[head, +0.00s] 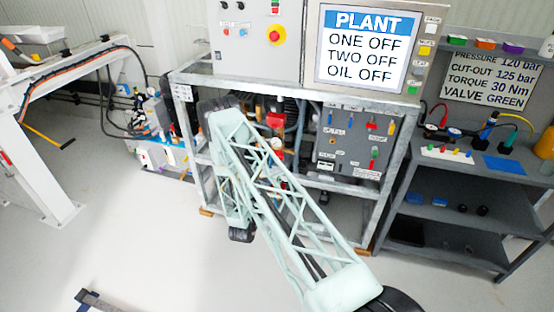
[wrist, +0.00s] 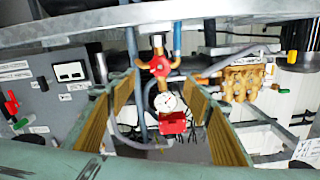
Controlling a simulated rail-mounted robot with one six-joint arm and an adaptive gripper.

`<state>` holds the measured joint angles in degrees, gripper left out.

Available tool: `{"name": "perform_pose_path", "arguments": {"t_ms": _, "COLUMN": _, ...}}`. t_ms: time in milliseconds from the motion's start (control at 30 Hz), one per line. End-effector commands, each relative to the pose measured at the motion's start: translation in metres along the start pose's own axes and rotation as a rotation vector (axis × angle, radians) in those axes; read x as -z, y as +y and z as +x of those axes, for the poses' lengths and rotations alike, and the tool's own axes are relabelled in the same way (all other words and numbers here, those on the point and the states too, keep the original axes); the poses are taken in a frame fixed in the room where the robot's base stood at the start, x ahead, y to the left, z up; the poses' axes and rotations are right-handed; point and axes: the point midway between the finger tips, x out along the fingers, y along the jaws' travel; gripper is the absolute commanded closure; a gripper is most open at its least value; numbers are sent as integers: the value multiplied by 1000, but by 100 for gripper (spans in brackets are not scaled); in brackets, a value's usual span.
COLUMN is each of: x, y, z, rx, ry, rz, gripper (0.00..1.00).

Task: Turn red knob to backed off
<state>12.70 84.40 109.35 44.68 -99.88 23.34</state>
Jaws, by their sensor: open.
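The red knob (wrist: 160,66) is a star-shaped handwheel on a brass stem, in the upper middle of the wrist view. In the head view the red knob (head: 277,155) is small and partly behind my arm. My gripper (wrist: 160,88) is open, its two tan-padded fingers spread left and right of the knob's column. The knob shows between the fingers and looks untouched; how far the fingertips are from it is unclear. A white dial gauge (wrist: 166,102) and a red block (wrist: 173,123) sit beside the knob. In the head view my arm hides the gripper.
A grey metal frame bar (wrist: 200,13) crosses the top of the wrist view. A grey panel (wrist: 55,95) with levers stands left, and a brass pump block (wrist: 243,83) right. Hoses and pipes run close around the knob.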

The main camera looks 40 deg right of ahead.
Motion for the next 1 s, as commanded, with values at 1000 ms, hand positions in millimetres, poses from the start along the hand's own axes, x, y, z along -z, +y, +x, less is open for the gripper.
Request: {"name": "perform_pose_path", "arguments": {"t_ms": 1000, "x": 0, "y": 1, "z": 101, "rx": -1, "ry": 1, "rz": 2, "gripper": 54}}
